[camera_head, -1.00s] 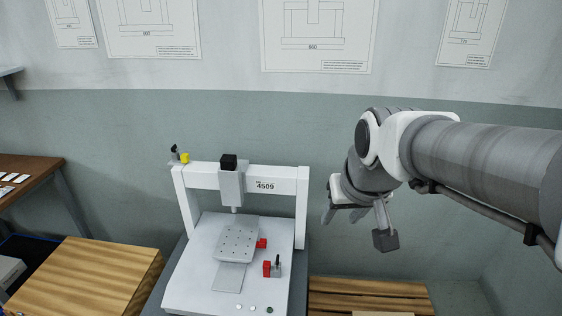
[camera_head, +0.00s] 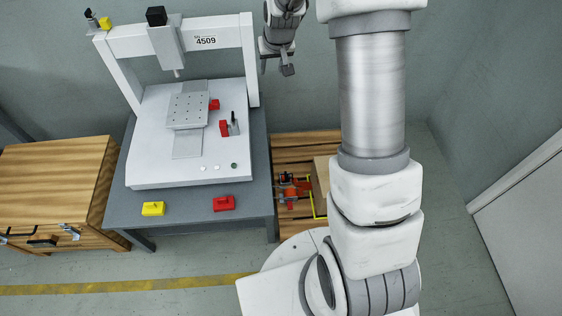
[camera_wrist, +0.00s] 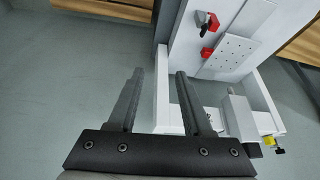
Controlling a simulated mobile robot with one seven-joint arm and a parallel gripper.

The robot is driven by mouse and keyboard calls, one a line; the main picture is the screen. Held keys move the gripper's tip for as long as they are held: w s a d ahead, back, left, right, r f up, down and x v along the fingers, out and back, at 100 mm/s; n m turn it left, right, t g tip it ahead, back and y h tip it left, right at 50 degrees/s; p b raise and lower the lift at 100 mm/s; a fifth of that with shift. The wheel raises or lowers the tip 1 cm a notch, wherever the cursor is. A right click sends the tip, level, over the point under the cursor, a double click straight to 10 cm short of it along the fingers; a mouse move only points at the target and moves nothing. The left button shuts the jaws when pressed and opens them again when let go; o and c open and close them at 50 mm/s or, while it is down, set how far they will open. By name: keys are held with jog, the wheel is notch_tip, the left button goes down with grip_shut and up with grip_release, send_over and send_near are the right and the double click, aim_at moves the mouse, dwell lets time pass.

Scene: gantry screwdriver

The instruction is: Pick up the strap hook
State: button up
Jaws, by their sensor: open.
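I cannot single out the strap hook for certain. A small cluster of red and dark items (camera_head: 291,187) lies on the wooden pallet (camera_head: 300,140) at the lower middle of the head view, too small to read. A thin yellow bent piece (camera_head: 315,206) lies beside it. My gripper (camera_head: 276,68) is high up by the gantry's right post, well apart from these items. In the wrist view my gripper (camera_wrist: 159,75) is open, with nothing between its fingers.
The white gantry machine (camera_head: 205,150) stands on a grey table (camera_head: 262,165). A yellow block (camera_head: 153,208) and a red block (camera_head: 224,203) lie at its front edge. A wooden cabinet (camera_head: 50,180) stands left. A cardboard box (camera_head: 321,180) sits on the pallet. The floor at right is open.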

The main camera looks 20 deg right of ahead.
jog(key=s+d+f+b+x, duration=0.1)
jog(key=s+d+b+x, duration=0.1)
jog(key=x, duration=1.3)
jog(key=m+b, duration=0.1)
jog(key=b, duration=0.5)
send_near(286, 175)
jog(key=shift+g+h, duration=0.3)
jog(key=shift+h, duration=0.2)
jog(key=b+x, duration=0.6)
jog(key=a+b+x, duration=0.1)
jog(key=b+x, duration=0.1)
jog(key=b, duration=0.1)
jog(key=shift+w+f, duration=0.25)
jog(key=shift+f, duration=0.15)
jog(key=shift+w+d+f+b, duration=0.15)
jog(key=shift+w+f+b, duration=0.15)
jog(key=shift+f+b, duration=0.3)
jog(key=shift+r, duration=0.15)
jog(key=shift+c, duration=0.3)
grip_shut()
